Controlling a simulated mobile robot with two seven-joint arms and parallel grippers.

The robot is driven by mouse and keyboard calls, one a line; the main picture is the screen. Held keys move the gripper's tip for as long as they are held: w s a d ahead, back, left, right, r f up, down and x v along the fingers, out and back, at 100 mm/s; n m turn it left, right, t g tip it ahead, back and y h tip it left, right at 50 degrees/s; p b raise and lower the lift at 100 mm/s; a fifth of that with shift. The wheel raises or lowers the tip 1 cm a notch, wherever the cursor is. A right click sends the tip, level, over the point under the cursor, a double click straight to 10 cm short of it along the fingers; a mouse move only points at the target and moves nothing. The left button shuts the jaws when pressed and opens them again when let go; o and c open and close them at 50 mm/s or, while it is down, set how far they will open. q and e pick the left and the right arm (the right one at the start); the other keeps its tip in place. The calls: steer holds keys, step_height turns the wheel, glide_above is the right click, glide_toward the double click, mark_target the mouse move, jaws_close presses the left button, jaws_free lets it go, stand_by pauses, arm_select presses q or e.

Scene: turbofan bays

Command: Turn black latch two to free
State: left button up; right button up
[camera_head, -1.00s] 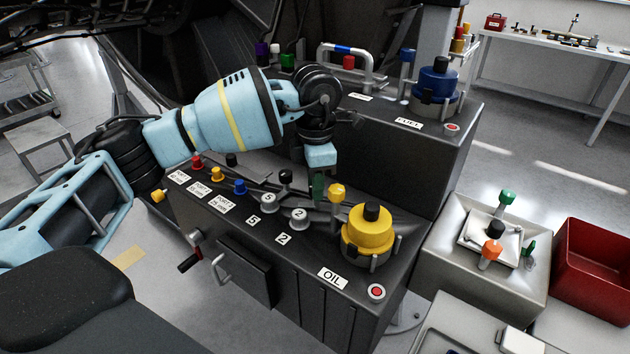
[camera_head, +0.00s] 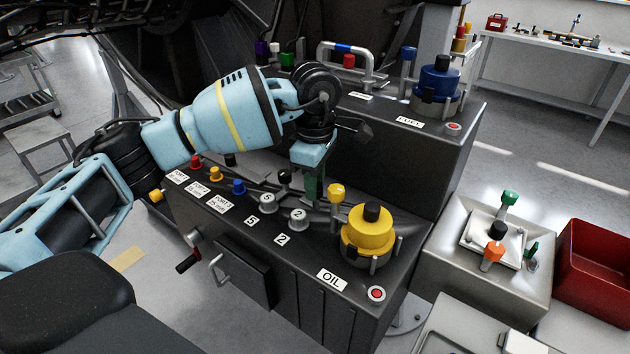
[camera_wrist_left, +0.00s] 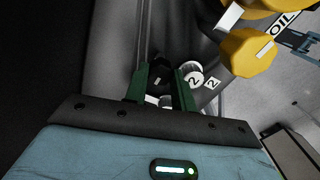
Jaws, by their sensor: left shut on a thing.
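My left gripper (camera_head: 313,190) reaches down onto the black oil bay, behind the white-topped cap marked 2 (camera_head: 297,218). In the left wrist view its green fingers (camera_wrist_left: 161,88) are closed around a black latch (camera_wrist_left: 160,78), right beside cap 2 (camera_wrist_left: 192,76). In the head view the fingers and wrist hide this latch. Another black latch (camera_head: 285,177) stands upright behind the cap marked 5 (camera_head: 267,203), apart from the gripper. My right gripper is not in view.
A yellow handle (camera_head: 336,192) and the yellow oil filter housing (camera_head: 368,235) stand close right of the gripper. Red, yellow and blue plugs (camera_head: 238,187) line the left. The higher fuel bay (camera_head: 430,150) rises behind. A red bin (camera_head: 595,265) is at the right.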

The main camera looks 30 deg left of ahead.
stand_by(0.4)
arm_select(q)
steer(key=o, duration=1)
steer(key=shift+r, duration=0.1)
step_height(320, 180, up, 8)
steer(key=shift+f, duration=0.2)
